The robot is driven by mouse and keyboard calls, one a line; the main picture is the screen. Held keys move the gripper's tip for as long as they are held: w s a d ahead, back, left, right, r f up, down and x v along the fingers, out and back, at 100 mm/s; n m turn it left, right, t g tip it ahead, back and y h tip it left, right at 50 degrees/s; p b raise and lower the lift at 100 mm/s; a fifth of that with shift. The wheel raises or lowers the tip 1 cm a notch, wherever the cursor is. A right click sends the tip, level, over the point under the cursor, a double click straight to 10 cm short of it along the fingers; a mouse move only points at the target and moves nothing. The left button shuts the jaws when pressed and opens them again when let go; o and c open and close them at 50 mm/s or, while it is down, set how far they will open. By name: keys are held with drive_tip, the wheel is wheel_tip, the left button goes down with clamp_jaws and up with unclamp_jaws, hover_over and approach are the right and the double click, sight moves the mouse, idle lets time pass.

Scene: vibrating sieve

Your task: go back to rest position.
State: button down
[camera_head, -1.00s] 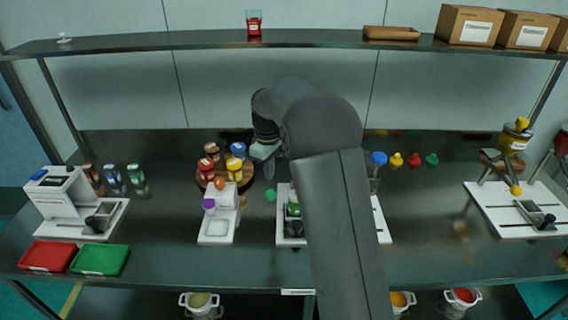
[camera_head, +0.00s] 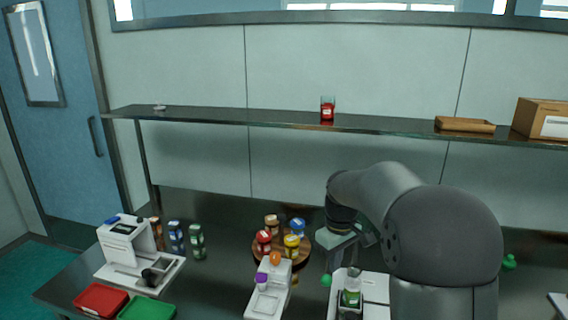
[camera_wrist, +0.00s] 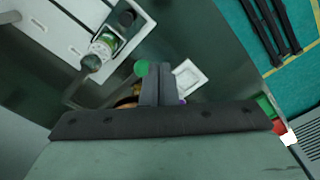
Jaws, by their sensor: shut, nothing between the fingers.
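My gripper (camera_wrist: 154,84) shows in the wrist view with its two fingers together and nothing between them. In the head view my gripper (camera_head: 333,262) hangs above the bench, just right of the round wooden tray (camera_head: 262,250) of jars. A green ball-shaped knob (camera_head: 326,281) shows just below it, and the same green knob (camera_wrist: 141,68) appears close beside the fingers in the wrist view. The sieve machine's white base (camera_head: 375,285) is partly hidden behind my arm.
A small white device (camera_head: 268,290) stands left of my gripper. A white machine (camera_head: 125,240), several jars, a red tray (camera_head: 101,300) and a green tray (camera_head: 147,309) are at the left. A shelf (camera_head: 230,119) runs above, with a red-filled glass (camera_head: 327,109).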

drive_tip(key=s+f+m, duration=0.1)
drive_tip(key=s+m, duration=0.5)
drive_tip(key=s, duration=2.3)
drive_tip(key=shift+s+m+t, duration=0.35)
drive_tip(key=shift+m+t, duration=0.05)
